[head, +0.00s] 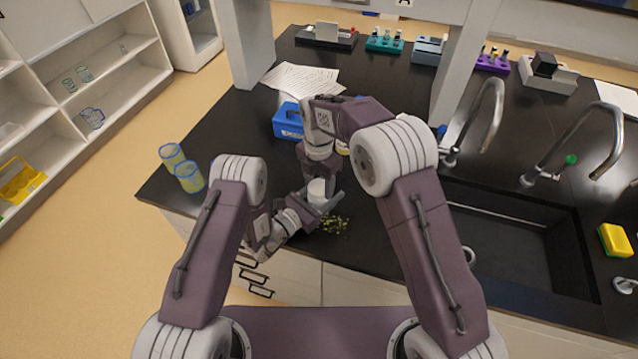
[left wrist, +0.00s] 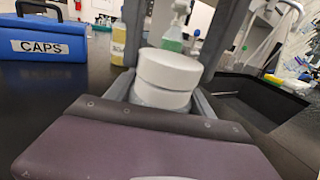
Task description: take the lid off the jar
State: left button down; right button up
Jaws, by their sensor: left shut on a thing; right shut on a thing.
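The white jar (left wrist: 158,98) stands upright between the fingers of my left gripper in the left wrist view, its body wider than tall there. Its white round lid (left wrist: 168,68) sits on top, with a dark seam below it. My left gripper (head: 325,200) is shut on the jar body near the counter's front edge. My right gripper (head: 319,174) comes down from above and is shut on the lid, its grey fingers upright on both sides in the left wrist view. In the head view the jar (head: 317,188) is small and partly hidden by the grippers.
Yellow-green bits (head: 334,225) lie on the black counter just right of the jar. A blue CAPS box (head: 287,123) stands behind. Two yellow-banded glasses (head: 189,178) stand at the left corner. A sink (head: 520,240) with taps lies to the right. Papers (head: 300,79) lie at the back.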

aim_at(319, 187)
jog(key=shift+r, duration=0.2)
dwell(0.6)
jog(key=shift+r, duration=0.95)
jog(key=shift+r, duration=2)
pick_arm(q)
jog(key=shift+c, duration=1.4)
grip_release()
jog(key=b+v, duration=0.2)
jog(key=v, duration=0.9)
pick_arm(e)
notch_tip(319, 187, down, 2)
jog(key=shift+f, duration=0.15)
pick_arm(q)
jog(key=shift+s+a, duration=0.35)
